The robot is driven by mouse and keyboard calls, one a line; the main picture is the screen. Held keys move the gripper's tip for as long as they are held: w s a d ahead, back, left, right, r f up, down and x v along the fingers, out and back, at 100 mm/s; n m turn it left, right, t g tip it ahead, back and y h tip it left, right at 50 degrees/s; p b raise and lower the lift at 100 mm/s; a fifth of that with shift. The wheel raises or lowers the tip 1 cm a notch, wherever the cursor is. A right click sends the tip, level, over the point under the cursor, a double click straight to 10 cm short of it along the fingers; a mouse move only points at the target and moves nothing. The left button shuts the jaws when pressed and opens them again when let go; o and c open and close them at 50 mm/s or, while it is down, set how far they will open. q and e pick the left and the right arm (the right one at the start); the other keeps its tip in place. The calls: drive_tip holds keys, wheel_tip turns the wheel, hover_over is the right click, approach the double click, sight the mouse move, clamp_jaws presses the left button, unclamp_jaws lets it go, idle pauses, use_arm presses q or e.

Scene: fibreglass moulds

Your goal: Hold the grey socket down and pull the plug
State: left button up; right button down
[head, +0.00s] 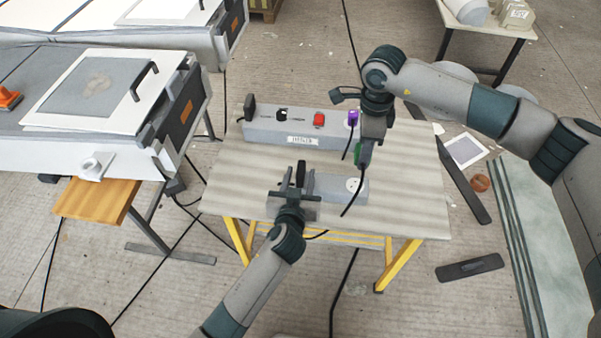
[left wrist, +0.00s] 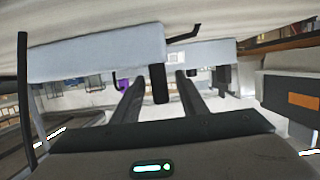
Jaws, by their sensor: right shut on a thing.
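The grey socket (head: 329,185) is a low block near the front of the workbench, with a round white outlet face (head: 355,185) visible at its right. A black cable hangs from the plug. My left gripper (head: 299,184) is at the socket's left part, with its fingers either side of an upright black post (head: 300,173). In the left wrist view the post (left wrist: 159,83) stands between the fingers with gaps visible, so the gripper looks open.
A long grey box (head: 268,132) with a red switch (head: 319,119) and a purple plug (head: 353,117) stands along the bench's back. The wooden bench top (head: 408,205) is clear at right. A mould table (head: 100,140) stands at left. Cables cross the floor.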

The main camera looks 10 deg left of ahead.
use_arm(q)
drive_tip(key=v, duration=1)
drive_tip(key=shift+s, duration=0.25)
drive_tip(key=shift+r, duration=0.1)
